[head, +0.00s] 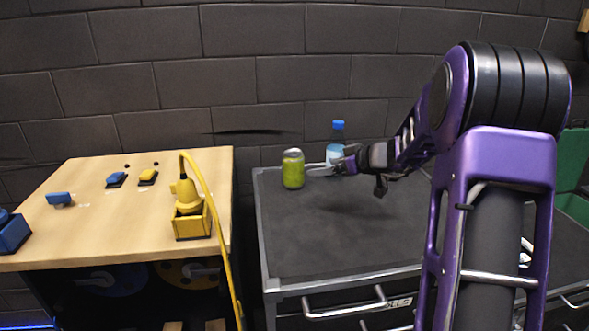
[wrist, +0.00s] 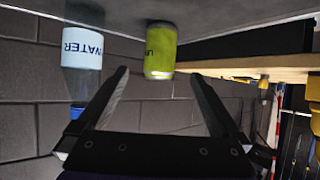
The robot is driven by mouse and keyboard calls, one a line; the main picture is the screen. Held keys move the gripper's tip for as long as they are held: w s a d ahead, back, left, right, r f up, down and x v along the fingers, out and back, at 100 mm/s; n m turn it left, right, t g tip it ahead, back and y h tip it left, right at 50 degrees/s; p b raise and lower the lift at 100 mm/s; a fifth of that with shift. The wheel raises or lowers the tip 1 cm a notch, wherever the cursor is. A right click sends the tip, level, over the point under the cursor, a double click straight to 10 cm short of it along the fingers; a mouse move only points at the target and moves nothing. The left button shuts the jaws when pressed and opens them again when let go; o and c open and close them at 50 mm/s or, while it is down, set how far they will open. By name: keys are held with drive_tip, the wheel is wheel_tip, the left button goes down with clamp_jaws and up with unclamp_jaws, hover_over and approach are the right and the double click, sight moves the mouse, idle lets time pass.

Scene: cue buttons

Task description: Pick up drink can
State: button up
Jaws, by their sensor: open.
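The drink can (head: 293,169), green-yellow with a silver top, stands upright near the back left of the dark cabinet top (head: 335,235). My gripper (head: 322,169) is just right of the can in the head view, its fingers pointing left at it. In the wrist view, which is upside down, the can (wrist: 160,50) appears between and ahead of the two spread fingers of my gripper (wrist: 160,78). The fingers are open and empty. Whether a fingertip touches the can I cannot tell.
A water bottle (head: 337,145) with a blue cap stands behind my gripper, and shows at left in the wrist view (wrist: 82,50). A wooden table (head: 110,220) at left carries blue and yellow buttons and a yellow box with a cable (head: 192,205). The cabinet top's front is clear.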

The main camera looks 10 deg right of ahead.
sight(293, 173)
drive_tip(key=p+x, duration=0.2)
drive_tip(key=x, duration=1.3)
drive_tip(key=shift+d+f, duration=0.1)
drive_tip(key=shift+f, duration=0.05)
drive_tip(key=shift+s, duration=0.1)
drive_tip(key=c, duration=1.1)
